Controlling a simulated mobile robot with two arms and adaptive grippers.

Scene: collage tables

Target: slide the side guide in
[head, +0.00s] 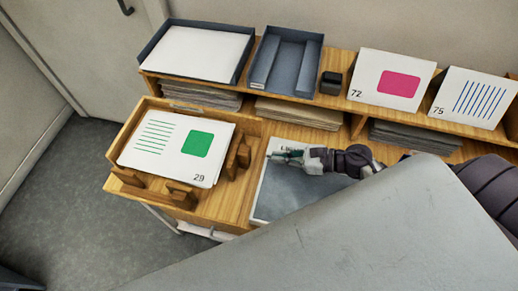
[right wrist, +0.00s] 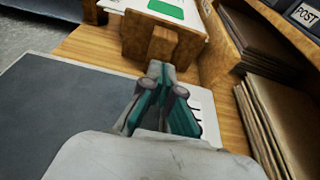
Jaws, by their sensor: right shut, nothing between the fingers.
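A wooden tray (head: 247,124) holds a stack of white sheets (head: 150,150), the top one printed with a green block, green lines and "29". A wooden side guide (head: 232,160) stands upright at the right of the stack; its face and knob also show in the right wrist view (right wrist: 135,36). My right gripper (head: 272,155) points left toward this guide. In the right wrist view, its fingers (right wrist: 158,68) are shut and empty just before the knob; I cannot tell whether they touch it. My left gripper is not in view.
A dark grey mat (head: 300,193) with a white edge lies below my right gripper. A shelf (head: 335,103) behind carries a tray of paper (head: 195,52), a grey holder (head: 287,58) and cards 72 (head: 366,80) and 75 (head: 472,97). Paper stacks (head: 298,112) lie beneath it.

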